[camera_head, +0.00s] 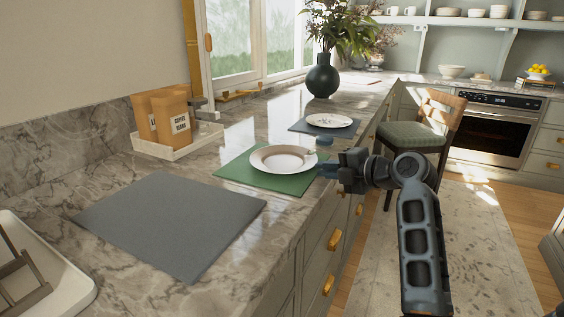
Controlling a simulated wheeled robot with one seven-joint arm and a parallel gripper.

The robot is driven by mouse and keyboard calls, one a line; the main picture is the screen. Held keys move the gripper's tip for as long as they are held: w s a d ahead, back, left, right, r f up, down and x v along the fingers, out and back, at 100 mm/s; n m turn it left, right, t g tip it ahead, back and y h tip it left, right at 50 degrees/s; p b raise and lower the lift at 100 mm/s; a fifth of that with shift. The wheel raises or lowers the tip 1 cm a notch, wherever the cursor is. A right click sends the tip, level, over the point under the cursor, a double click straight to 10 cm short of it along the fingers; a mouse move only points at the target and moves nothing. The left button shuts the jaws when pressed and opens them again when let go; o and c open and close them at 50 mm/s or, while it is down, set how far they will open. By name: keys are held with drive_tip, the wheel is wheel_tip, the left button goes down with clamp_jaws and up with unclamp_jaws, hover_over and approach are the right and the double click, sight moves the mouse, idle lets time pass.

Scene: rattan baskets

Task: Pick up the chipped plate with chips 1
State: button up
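A white plate (283,158) lies on a green mat (232,172) near the counter's right edge. A second white plate (329,120) with small dark marks lies farther back on a dark grey mat (299,127). The view is too small to tell which plate is chipped or whether the marks are chips. My gripper (324,157) is at the right rim of the nearer plate, with its fingers apart. The fingertips are close to this rim; I cannot tell whether they touch it.
An empty grey mat (170,222) lies on the marble counter in front. A white tray (178,144) with brown coffee bags stands left. A dark vase (322,78) with branches stands behind the plates. A green-seated chair (412,135) is beyond the counter at right.

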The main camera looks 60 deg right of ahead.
sight(311, 167)
drive_tip(key=x, duration=0.4)
drive_tip(key=shift+d, duration=0.15)
drive_tip(key=shift+c, duration=0.4)
clamp_jaws()
